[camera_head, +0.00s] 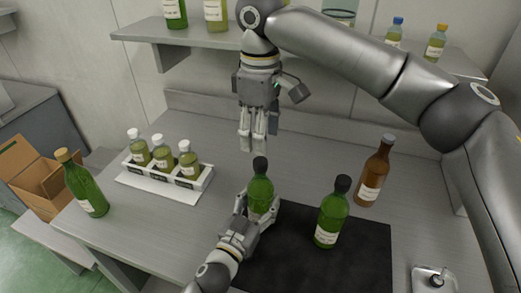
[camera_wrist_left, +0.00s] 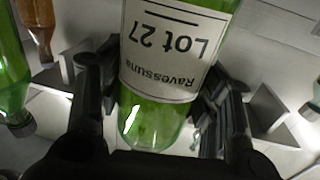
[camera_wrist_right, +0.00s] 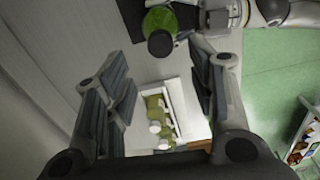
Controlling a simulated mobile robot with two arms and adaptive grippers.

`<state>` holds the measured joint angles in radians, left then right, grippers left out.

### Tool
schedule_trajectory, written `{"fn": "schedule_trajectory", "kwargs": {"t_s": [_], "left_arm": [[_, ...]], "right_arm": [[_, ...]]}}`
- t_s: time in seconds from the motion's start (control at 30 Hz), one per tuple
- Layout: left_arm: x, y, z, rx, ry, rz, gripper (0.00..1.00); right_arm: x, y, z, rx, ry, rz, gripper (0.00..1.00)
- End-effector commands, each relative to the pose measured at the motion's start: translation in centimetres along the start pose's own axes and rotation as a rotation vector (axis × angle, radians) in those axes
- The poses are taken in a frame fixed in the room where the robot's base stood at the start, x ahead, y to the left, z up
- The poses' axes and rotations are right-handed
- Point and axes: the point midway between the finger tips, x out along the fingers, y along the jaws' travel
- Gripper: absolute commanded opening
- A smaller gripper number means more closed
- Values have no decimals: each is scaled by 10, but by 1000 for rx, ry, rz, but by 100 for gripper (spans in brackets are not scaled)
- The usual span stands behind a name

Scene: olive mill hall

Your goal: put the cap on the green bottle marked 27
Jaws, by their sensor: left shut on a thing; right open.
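The green bottle marked "Lot 27" (camera_wrist_left: 165,65) fills the middle of the left wrist view, between my left fingers (camera_wrist_left: 165,110). In the head view this bottle (camera_head: 261,194) stands upright near the dark mat's left side, with my left gripper (camera_head: 258,212) shut around its body. A black cap (camera_head: 260,165) sits on top of its neck; I cannot tell how tightly. The cap also shows in the right wrist view (camera_wrist_right: 160,43). My right gripper (camera_head: 253,143) is open and empty, pointing down above and behind the capped bottle; its fingers stand apart in its wrist view (camera_wrist_right: 165,95).
Another black-capped green bottle (camera_head: 331,216) stands on the dark mat (camera_head: 350,262); a brown bottle (camera_head: 373,175) stands behind it. A white rack (camera_head: 150,181) holds three small bottles. A tan-topped green bottle (camera_head: 84,187) stands left. A metal dish (camera_head: 425,275) is at right; a shelf (camera_head: 200,36) hangs behind.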

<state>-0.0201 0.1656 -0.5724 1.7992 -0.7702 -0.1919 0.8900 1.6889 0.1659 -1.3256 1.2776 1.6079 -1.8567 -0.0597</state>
Motion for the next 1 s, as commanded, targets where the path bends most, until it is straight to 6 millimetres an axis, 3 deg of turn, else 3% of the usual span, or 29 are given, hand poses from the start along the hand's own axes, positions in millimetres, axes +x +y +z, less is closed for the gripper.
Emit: {"fn": "schedule_trajectory", "kwargs": {"t_s": [0.1, 0.23, 0.63, 0.67, 0.83, 1.0], "left_arm": [[0, 0, 0, 0, 0, 0, 0], [0, 0, 0, 0, 0, 0, 0], [0, 0, 0, 0, 0, 0, 0], [0, 0, 0, 0, 0, 0, 61], [0, 0, 0, 0, 0, 0, 83], [0, 0, 0, 0, 0, 0, 83]], "right_arm": [[-23, 0, 0, -1, 1, 0, 51], [-40, 0, 0, -1, 1, 0, 51], [-48, 0, 0, 0, -1, -1, 51], [-48, 0, 0, -1, -1, -1, 51], [-48, 0, 0, -1, -1, -1, 51], [-48, 0, 0, -1, -1, -1, 51]]}}
